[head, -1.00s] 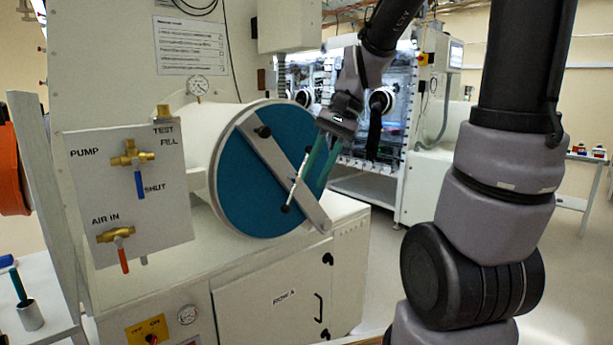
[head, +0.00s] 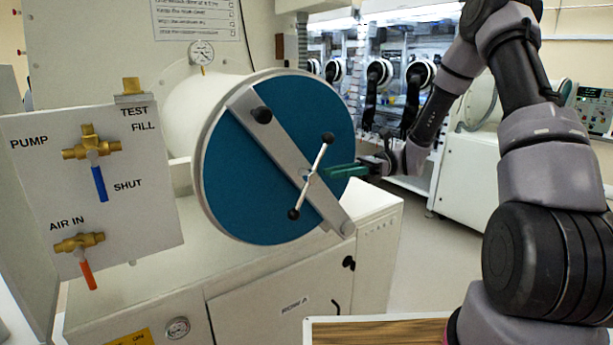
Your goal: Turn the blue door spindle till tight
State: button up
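The blue round door (head: 235,175) closes the end of the white cylindrical chamber and faces me. A grey strap (head: 275,150) crosses it diagonally. The spindle (head: 311,172) sits at the strap's middle, a thin silver crossbar with black knobs at its ends, tilted with its upper end to the right. My gripper (head: 332,172) comes in from the right with green fingers pointing left at the spindle's hub. The fingertips look close to the crossbar, but I cannot tell whether they touch it. The fingers overlap side-on, so their gap is hidden.
A valve panel (head: 140,215) with brass PUMP and AIR IN valves stands left of the door. A pressure gauge (head: 202,53) sits above the chamber. The white cabinet (head: 260,295) is below. A wooden-topped surface (head: 380,332) is at the bottom. Open floor lies to the right.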

aim_at(311, 177)
jog(key=x, duration=1)
jog(key=shift+s+a, duration=0.15)
jog(key=shift+a, duration=0.1)
grip_shut()
dwell(1.0)
